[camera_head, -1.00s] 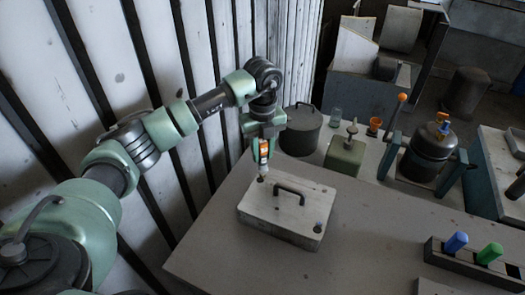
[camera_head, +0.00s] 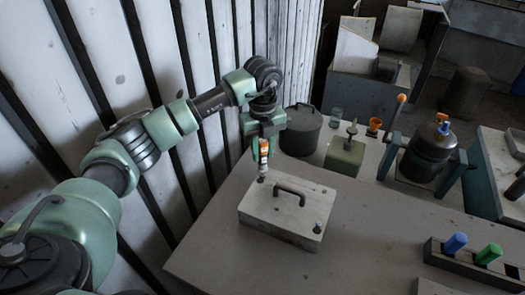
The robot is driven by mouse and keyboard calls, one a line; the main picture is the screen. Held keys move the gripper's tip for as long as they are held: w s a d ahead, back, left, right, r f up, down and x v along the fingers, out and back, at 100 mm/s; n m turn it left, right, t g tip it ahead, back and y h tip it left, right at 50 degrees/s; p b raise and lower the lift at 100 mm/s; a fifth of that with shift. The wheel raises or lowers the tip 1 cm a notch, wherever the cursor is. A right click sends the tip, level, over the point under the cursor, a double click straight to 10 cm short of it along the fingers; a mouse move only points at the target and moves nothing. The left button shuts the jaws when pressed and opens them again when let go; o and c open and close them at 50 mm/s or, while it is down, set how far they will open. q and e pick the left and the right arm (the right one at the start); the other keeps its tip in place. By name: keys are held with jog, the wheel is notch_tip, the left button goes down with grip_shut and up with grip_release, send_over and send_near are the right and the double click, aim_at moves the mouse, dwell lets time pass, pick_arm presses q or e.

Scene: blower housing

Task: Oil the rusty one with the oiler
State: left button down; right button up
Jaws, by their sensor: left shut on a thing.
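The tip is over the back left corner of a pale metal housing lid (camera_head: 280,225) with a dark arched handle (camera_head: 289,191). A small dark fitting (camera_head: 261,179) sits right under the tip; I cannot tell whether they touch. Another fitting (camera_head: 317,228) sits at the front right corner of the lid. Which fitting is rusty is too small to tell. My right gripper is not in view.
Behind the lid stand a grey lidded pot (camera_head: 300,132), a green box with a knob (camera_head: 344,156) and an orange cup (camera_head: 374,126). A dark tank (camera_head: 428,155) sits in a stand. A rack (camera_head: 445,256) holds blue and green handles. The bench front is clear.

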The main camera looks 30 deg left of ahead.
aim_at(262, 141)
pick_arm(q)
jog(key=shift+r+p, duration=1.9)
jog(key=shift+r, duration=1.35)
